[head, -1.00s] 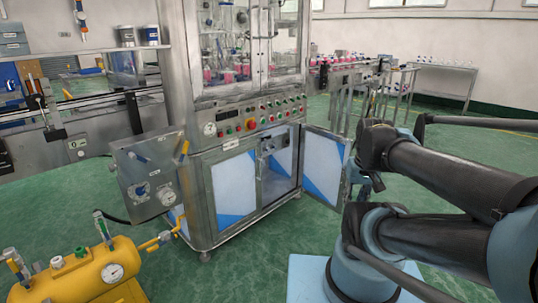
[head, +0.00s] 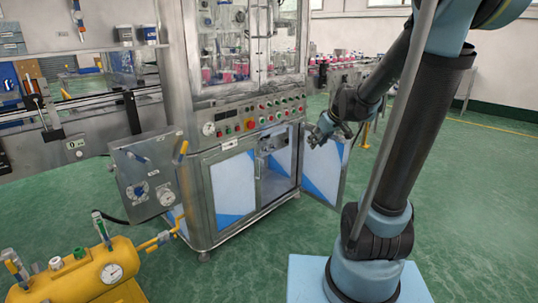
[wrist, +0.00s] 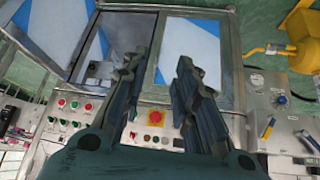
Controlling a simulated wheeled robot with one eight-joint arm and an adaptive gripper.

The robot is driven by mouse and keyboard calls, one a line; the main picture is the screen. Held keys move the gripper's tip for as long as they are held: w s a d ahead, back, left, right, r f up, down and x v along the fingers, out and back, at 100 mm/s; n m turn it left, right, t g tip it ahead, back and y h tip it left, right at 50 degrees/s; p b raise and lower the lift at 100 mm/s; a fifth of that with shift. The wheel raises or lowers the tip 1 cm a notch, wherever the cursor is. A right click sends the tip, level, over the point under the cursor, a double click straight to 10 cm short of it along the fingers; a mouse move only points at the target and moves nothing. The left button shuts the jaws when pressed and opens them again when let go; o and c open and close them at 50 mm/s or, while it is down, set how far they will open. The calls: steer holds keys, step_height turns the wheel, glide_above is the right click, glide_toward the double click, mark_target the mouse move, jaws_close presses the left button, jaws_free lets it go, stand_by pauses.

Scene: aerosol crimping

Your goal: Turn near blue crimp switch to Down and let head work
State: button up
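The side control panel (head: 150,180) on the left of the steel machine carries a round blue knob (head: 138,190), a small blue-handled lever (head: 137,157) and a gauge. I cannot tell which blue part is the crimp switch, or its setting. In the wrist view, the panel shows at the right, with the blue knob (wrist: 281,99) and the blue handle (wrist: 267,128). My gripper (head: 325,130) is by the machine's open right door, right of the panel and apart from it. In the wrist view, my gripper's fingers (wrist: 162,57) are spread and empty. The crimp head cannot be made out.
The machine's front row of buttons (head: 262,118) has a red stop knob on yellow. The open cabinet door (head: 325,170) swings out at the right. A yellow tank (head: 85,272) stands at the lower left. Green floor is clear in front.

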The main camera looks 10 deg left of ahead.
mark_target(267, 150)
steer(key=w+a+f+n+t+y, duration=0.1)
steer(key=w+a+f+n, duration=0.15)
steer(key=w, duration=0.65)
steer(key=w+a+f+n+t+y, duration=0.15)
steer(key=w+a, duration=0.25)
steer(key=w, duration=0.4)
steer(key=w+a+f+n+t+y, duration=0.1)
steer(key=w+a+f, duration=0.2)
steer(key=w, duration=0.6)
steer(key=w+a+f+n+t, duration=0.1)
steer(key=w+a+f+n, duration=0.15)
steer(key=w+f, duration=0.6)
steer(key=w+a+f+n+t, duration=0.2)
steer(key=w+a+f, duration=0.25)
steer(key=f, duration=0.65)
steer(key=r+x, duration=0.1)
steer(key=x, duration=1.5)
steer(key=shift+w+a+y, duration=0.4)
steer(key=shift+y, duration=0.05)
steer(key=shift+f+m, duration=0.1)
steer(key=shift+m, duration=0.15)
jaws_close()
